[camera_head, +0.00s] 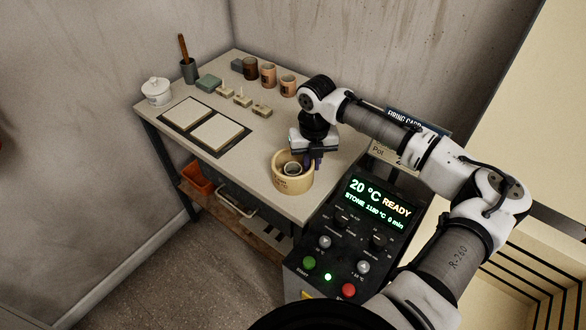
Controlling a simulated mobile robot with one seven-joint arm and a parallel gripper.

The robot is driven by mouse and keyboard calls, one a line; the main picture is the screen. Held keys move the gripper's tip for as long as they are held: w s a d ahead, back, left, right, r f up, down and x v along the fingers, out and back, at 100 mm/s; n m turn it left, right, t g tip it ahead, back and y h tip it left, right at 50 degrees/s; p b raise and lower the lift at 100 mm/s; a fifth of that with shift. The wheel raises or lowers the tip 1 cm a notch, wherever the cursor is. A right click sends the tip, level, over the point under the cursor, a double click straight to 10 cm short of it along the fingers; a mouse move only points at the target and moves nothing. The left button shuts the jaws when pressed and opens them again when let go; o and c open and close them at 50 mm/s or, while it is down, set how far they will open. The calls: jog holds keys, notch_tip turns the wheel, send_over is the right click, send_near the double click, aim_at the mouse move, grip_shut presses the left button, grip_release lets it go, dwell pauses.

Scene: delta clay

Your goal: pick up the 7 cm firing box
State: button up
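A round, pale yellow firing box (292,184) with small dark marking on its front stands upright on the front right part of the table. A small grey cup-like piece (292,169) sits inside it. My gripper (314,162) points down at the box's back right rim, its dark fingers overlapping the rim in the picture. I cannot tell whether the fingers touch the box or how far apart they are. The size on the box is too small to read.
A control panel (372,210) reading "20 °C READY" stands right of the table (232,172). Several cups and small blocks line the back. Two pale slabs (217,133) lie on dark boards, left, near a white lidded jar (156,92). Table space left of the box is clear.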

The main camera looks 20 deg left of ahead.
jog(key=shift+f, duration=1.1)
grip_shut()
jog(key=shift+r, duration=0.2)
